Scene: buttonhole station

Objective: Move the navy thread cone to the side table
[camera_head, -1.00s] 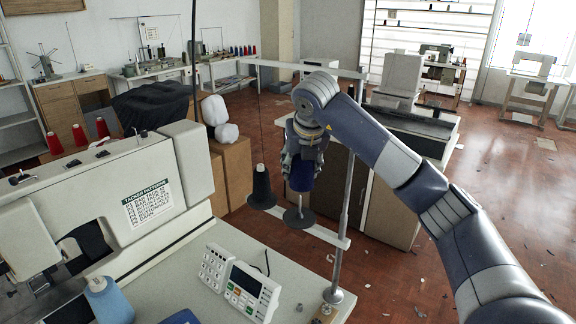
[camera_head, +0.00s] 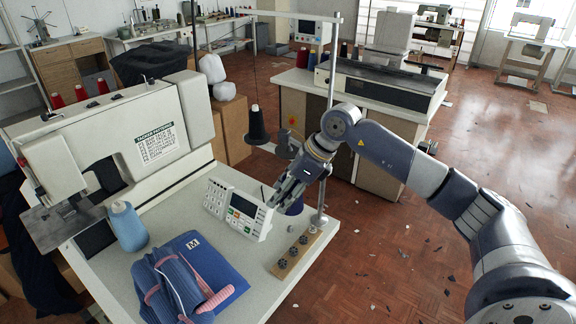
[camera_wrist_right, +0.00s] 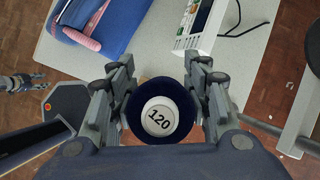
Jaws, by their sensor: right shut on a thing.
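The navy thread cone (camera_head: 294,206) is between the fingers of my right gripper (camera_head: 283,192) in the head view, mostly hidden by them. In the right wrist view the fingers close on the navy cone (camera_wrist_right: 160,118) from both sides; its round top bears a white disc marked 120. The cone is beside the control panel (camera_head: 240,208), near the sewing table's right edge. What looks like my left gripper (camera_wrist_right: 24,82) shows small at the wrist view's left edge, its jaws unclear. I cannot tell which surface is the side table.
The thread stand's pole (camera_head: 328,115) rises close to my right gripper, and a black cone (camera_head: 257,126) is on its arm. Floor is open at right.

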